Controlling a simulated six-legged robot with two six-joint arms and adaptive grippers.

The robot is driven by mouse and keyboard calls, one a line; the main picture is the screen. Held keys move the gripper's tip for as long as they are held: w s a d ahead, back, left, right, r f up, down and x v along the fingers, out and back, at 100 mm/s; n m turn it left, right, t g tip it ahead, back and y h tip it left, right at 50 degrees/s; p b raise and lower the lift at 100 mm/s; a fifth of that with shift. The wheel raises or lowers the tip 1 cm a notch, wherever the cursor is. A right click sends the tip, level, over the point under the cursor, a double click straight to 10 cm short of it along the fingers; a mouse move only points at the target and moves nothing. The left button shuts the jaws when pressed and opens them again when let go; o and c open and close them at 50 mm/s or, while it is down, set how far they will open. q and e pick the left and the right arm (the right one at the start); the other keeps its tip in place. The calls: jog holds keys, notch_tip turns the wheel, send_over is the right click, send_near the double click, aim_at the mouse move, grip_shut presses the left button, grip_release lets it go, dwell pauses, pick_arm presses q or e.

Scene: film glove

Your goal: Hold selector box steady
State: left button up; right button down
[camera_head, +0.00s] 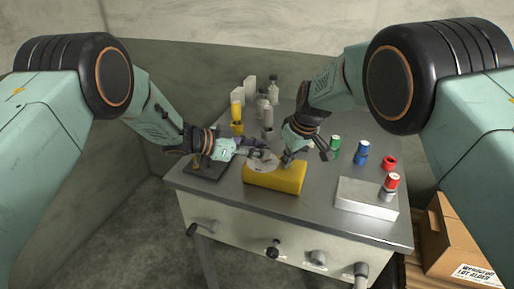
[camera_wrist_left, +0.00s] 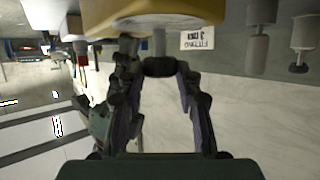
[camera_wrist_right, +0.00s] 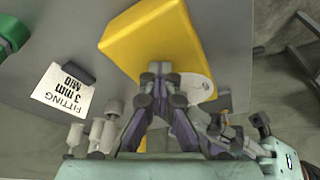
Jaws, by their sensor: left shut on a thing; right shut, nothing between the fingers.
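The yellow selector box (camera_head: 274,177) lies on the grey bench near its front edge, with a pale round disc (camera_head: 262,163) at its back side; the box fills the top of the left wrist view (camera_wrist_left: 150,16). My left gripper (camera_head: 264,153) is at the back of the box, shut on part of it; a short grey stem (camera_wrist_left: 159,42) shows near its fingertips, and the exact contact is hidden. My right gripper (camera_head: 288,160) is shut and empty, its tips over the box's back edge beside the disc. The right wrist view shows the box (camera_wrist_right: 150,38) behind those tips; whether they touch is unclear.
Green (camera_head: 334,146), blue (camera_head: 361,151) and red (camera_head: 389,162) fittings stand right, near a pale block (camera_head: 367,196) bearing a red-topped piece. Bottles (camera_head: 272,91) and a yellow cylinder (camera_head: 237,113) stand behind. A dark tray (camera_head: 206,169) is left; a cardboard box (camera_head: 450,240) is beyond the bench.

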pick_arm(q)
jog(key=shift+s+d, duration=0.2)
jog(key=shift+d, duration=0.05)
jog(key=n+t+y, duration=0.2)
jog(key=n+t, duration=0.1)
jog(key=shift+s+d, duration=0.2)
jog(key=shift+d+n+t+y, duration=0.2)
jog(key=shift+n+t+y, duration=1.3)
jog(key=shift+n+y, duration=0.55)
jog(key=shift+n, duration=0.25)
jog(key=shift+a, duration=0.1)
jog(key=o, duration=1.1)
jog(key=shift+o, duration=0.3)
jog(key=shift+y, duration=0.25)
jog(key=shift+s+a, duration=0.1)
jog(key=v, duration=1.2)
